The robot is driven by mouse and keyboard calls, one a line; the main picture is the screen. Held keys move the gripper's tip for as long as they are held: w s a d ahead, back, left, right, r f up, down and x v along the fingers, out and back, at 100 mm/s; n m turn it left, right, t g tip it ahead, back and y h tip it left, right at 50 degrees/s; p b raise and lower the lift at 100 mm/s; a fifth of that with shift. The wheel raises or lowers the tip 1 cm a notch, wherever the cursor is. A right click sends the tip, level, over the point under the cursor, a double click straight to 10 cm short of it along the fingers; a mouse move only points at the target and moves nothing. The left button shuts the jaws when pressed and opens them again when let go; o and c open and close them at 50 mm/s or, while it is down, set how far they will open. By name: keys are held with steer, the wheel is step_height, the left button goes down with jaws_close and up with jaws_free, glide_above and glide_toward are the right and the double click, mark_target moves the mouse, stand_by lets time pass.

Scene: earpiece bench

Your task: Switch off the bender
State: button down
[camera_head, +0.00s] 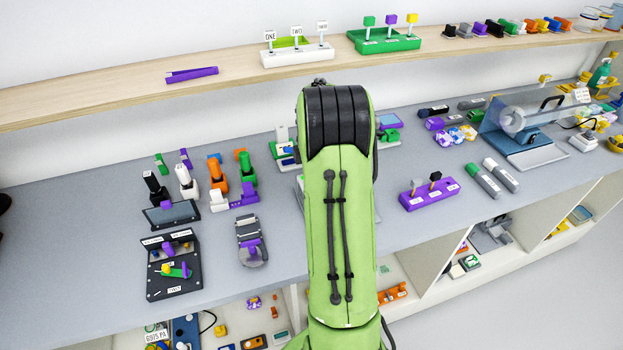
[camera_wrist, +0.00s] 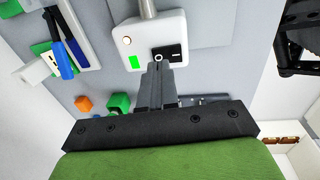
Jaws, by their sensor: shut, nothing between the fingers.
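In the wrist view, a white box (camera_wrist: 132,44) with a metal post at its top edge stands on the grey bench; I take it to be the bender. My gripper (camera_wrist: 158,64) is shut and empty. Its tips are at the ring-marked end of the switch; I cannot tell whether they touch it. In the head view my arm hides the gripper and most of the box.
In the wrist view, a blue-and-white tool (camera_wrist: 62,45) and a green block (camera_wrist: 118,104) lie to the left. In the head view, a purple block with two knobs (camera_head: 428,194) stands right of my arm and a grey device (camera_head: 250,240) stands left. A shelf (camera_head: 110,90) runs behind.

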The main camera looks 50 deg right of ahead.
steer(key=shift+w+d+f, duration=0.1)
steer(key=shift+w+f, duration=0.05)
steer(key=shift+f, duration=0.95)
steer(key=shift+f, duration=0.3)
